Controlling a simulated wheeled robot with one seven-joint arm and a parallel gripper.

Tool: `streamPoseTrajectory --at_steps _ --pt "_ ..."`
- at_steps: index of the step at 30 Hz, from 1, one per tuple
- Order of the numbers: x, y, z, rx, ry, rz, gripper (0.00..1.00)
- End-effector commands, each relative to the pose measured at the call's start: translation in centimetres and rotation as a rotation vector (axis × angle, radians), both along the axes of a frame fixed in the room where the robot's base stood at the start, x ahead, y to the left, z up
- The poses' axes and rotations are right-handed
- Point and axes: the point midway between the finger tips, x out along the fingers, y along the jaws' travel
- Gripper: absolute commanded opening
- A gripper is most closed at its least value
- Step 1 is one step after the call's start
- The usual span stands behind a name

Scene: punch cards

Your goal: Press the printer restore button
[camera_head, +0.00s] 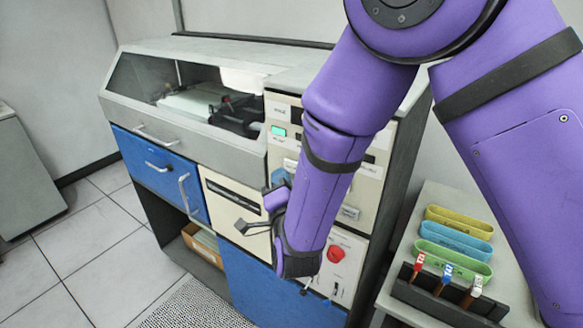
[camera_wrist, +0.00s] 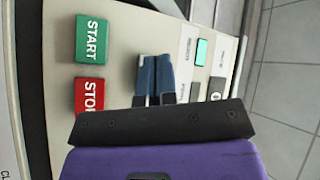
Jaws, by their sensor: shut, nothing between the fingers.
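The printer's control panel (camera_wrist: 120,30) fills much of the wrist view, its lettering turned sideways. It carries a green START button (camera_wrist: 92,39), a red button reading STOP (camera_wrist: 90,95), partly cut off by my gripper body, and a lit green indicator (camera_wrist: 202,52). My gripper (camera_wrist: 155,60) is shut and empty, its two blue fingertips side by side in front of the panel, between the START/STOP buttons and the lit indicator. I cannot tell whether they touch the panel. In the head view my gripper (camera_head: 280,178) is at the panel, below the lit indicator (camera_head: 278,131). No restore label is readable.
The printer's grey hood (camera_head: 190,62) and blue drawers (camera_head: 160,166) extend left. A red knob (camera_head: 335,254) is low on the panel. A side table (camera_head: 400,245) at right holds coloured trays (camera_head: 460,233) and a black stamp rack (camera_head: 440,300). Floor is open at left.

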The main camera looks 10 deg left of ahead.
Motion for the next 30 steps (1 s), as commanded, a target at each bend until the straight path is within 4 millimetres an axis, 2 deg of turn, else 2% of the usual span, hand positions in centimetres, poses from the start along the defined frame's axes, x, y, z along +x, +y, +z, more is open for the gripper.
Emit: streamPoseTrajectory --at_steps 30 --pt "0.77 -0.32 0.01 0.0 0.0 0.001 0.0"
